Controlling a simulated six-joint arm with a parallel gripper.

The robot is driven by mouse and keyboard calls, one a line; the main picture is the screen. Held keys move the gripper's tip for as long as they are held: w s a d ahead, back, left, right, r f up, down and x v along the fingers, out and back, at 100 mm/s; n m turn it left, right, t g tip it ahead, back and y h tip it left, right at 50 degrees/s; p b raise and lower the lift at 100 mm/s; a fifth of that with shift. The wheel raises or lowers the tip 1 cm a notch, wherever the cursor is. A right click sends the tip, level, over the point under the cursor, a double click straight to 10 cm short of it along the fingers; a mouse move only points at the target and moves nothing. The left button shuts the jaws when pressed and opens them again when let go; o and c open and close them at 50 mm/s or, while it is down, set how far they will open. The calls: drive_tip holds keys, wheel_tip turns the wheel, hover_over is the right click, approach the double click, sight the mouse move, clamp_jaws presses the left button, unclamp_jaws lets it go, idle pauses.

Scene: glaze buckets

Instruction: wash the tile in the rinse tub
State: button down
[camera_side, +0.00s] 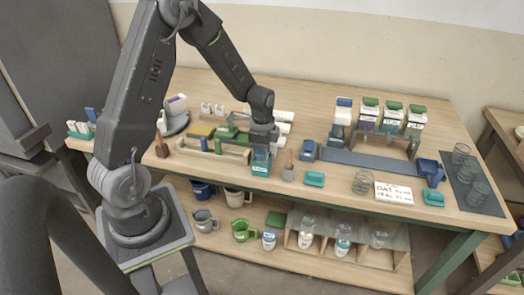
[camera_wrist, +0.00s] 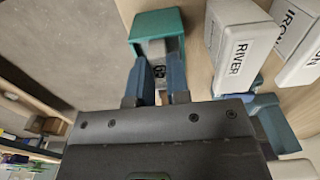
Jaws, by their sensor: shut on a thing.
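My gripper (camera_side: 262,141) is low over the front middle of the bench in the side view. It also shows in the wrist view (camera_wrist: 159,76), where its two blue-grey fingers close on a small grey piece (camera_wrist: 155,50) with dark marks. This piece is at a teal box-like thing (camera_wrist: 158,22), which shows under my gripper in the side view (camera_side: 261,165). I cannot tell whether the grey piece is in the teal thing or part of it. I cannot make out for sure which thing is the tile or the rinse tub.
White containers lettered RIVER (camera_wrist: 240,45) and IRON (camera_wrist: 290,25) are close on the right in the wrist view. A long slate-blue strip (camera_side: 368,161) and a clear jar (camera_side: 363,183) are further right.

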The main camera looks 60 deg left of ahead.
drive_tip(key=shift+f, duration=0.3)
idle(3.5)
drive_tip(key=shift+r, duration=0.1)
idle(1.1)
drive_tip(key=shift+r, duration=2.9)
drive_tip(key=shift+r, duration=1.5)
